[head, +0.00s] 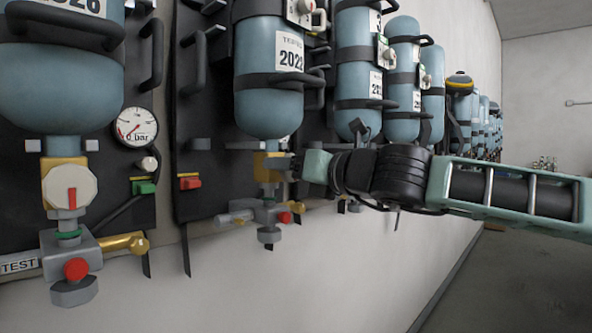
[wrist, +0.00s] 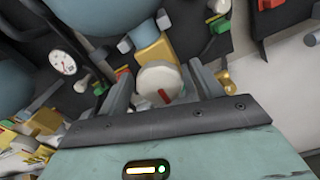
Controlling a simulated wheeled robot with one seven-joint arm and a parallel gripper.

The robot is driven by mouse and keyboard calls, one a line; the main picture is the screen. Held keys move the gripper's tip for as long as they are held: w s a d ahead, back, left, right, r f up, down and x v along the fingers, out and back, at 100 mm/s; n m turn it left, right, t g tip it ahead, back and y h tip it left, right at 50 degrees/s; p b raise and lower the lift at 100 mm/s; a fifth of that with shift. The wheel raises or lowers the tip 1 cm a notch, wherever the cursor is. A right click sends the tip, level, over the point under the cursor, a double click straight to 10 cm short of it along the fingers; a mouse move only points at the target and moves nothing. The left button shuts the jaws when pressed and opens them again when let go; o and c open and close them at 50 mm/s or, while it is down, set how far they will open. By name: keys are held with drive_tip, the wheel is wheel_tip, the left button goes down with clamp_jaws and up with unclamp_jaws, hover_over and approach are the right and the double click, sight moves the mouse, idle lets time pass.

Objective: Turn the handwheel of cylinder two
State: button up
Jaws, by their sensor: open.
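The second cylinder from the left (head: 268,100), blue-grey and labelled 2022, hangs upright in the head view. Its yellow valve body (head: 266,165) is below it. My gripper (head: 284,166) is beside this valve body, coming from the right. In the wrist view, an off-white round handwheel (wrist: 156,79) with a red mark lies between the two open fingers of my gripper (wrist: 163,86). The fingers stand on either side of it; contact cannot be told. In the head view this handwheel is not clearly seen near my gripper.
The nearest cylinder (head: 62,85) has its own handwheel (head: 69,187) and a gauge (head: 136,126) reading near 0 bar. Below my gripper is a grey connector (head: 266,213) with a red knob. More cylinders (head: 403,75) line the wall to the right. Floor (head: 510,280) is clear at lower right.

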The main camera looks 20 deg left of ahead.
drive_tip(key=b+v, duration=0.3)
drive_tip(key=v, duration=1.4)
drive_tip(key=shift+d, duration=0.2)
drive_tip(key=shift+s+f, duration=0.1)
drive_tip(key=shift+s, duration=0.05)
